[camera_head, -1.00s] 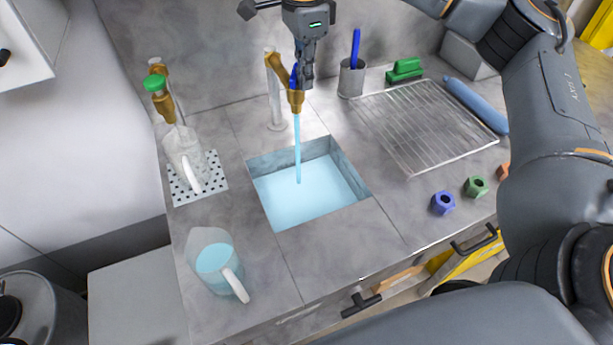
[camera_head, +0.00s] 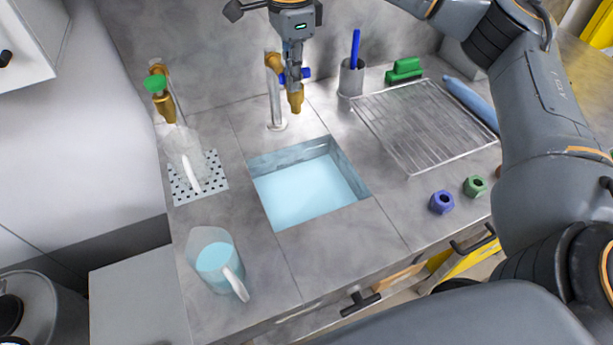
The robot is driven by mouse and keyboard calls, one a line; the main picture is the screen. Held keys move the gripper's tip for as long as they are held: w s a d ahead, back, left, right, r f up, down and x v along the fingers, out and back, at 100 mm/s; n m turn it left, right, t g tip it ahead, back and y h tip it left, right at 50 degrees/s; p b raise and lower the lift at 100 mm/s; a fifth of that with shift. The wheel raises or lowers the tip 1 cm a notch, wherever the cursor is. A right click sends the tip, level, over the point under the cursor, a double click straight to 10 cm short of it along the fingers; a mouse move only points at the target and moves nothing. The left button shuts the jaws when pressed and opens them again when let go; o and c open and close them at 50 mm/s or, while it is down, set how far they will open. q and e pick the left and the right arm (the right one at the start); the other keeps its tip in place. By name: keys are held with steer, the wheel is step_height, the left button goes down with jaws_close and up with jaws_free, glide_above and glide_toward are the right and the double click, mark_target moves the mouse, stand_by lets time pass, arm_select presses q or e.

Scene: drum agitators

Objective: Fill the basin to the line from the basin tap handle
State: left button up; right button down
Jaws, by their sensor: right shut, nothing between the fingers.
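The basin (camera_head: 352,165) is sunk in the grey counter and holds pale blue water, its surface a little below the rim. I cannot make out the fill line. The basin tap (camera_head: 275,95) has a brass spout (camera_head: 296,98) over the basin's back edge, and no stream falls from it. Its blue handle (camera_head: 307,73) shows crosswise behind my fingers. My right gripper (camera_head: 293,88) points down in front of the tap at the handle, shut with nothing between its fingers. It partly hides the tap and handle. My left gripper is not in view.
A jug of blue water (camera_head: 214,262) stands front left. A clear jug (camera_head: 183,160) stands on a perforated plate under a green-handled tap (camera_head: 155,84). A wire rack (camera_head: 425,125), a cup with a blue stick (camera_head: 351,78) and hex nuts (camera_head: 442,202) are on the right.

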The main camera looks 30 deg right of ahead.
steer(key=shift+r, duration=0.1)
step_height(320, 180, up, 6)
steer(key=p, duration=0.4)
steer(key=shift+w, duration=0.1)
stand_by(0.4)
